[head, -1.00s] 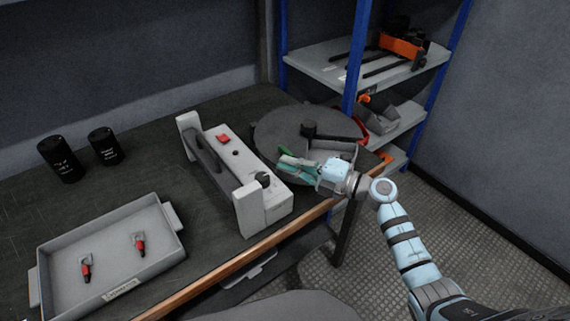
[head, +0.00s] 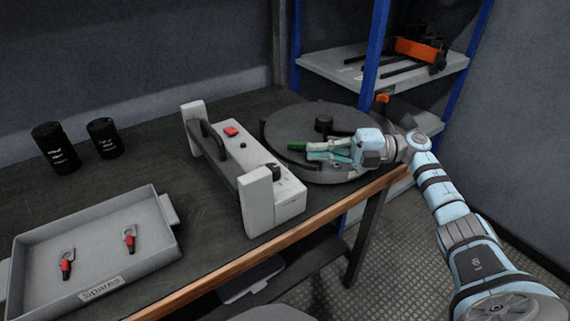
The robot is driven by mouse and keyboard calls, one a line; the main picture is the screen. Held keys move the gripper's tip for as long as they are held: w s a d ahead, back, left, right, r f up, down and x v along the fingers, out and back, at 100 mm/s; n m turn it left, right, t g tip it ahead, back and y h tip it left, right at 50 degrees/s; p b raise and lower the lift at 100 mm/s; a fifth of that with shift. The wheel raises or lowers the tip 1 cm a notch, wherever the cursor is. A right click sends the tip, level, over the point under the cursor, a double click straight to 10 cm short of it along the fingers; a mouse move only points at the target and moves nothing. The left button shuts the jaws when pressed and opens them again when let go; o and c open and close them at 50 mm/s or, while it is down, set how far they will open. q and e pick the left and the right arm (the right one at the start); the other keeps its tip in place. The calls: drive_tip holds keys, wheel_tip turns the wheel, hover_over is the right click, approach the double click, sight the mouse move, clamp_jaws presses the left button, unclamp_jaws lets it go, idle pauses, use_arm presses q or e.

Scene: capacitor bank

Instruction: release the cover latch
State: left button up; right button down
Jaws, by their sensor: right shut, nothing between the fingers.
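My right gripper (head: 309,149) reaches in from the right over a round dark grey lid (head: 285,123) near the table's right edge. Its teal fingers are shut with nothing between them. A small green piece (head: 296,146) shows just past the fingertips; I cannot tell whether they touch it. A black knob (head: 323,123) stands up from the lid, behind the fingers. A pale grey unit (head: 260,161) with a black handle (head: 211,140), a red block (head: 231,132) and a small black knob (head: 276,171) stands left of the gripper. I cannot tell which part is the cover latch. My left gripper is out of view.
A grey tray (head: 160,240) labelled Spares holds two red-and-grey parts at the front left. Two black cylinders (head: 57,147) (head: 104,138) stand behind it. A blue-post shelf (head: 374,75) stands behind the table's right end. The table between tray and unit is clear.

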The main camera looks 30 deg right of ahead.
drive_tip(key=shift+w+d, duration=0.2)
drive_tip(key=shift+d, duration=0.15)
drive_tip(key=shift+w, duration=0.1)
drive_tip(key=v, duration=1)
drive_tip(key=shift+d, duration=0.45)
drive_tip(key=shift+s+d, duration=0.35)
drive_tip(key=shift+s, duration=0.1)
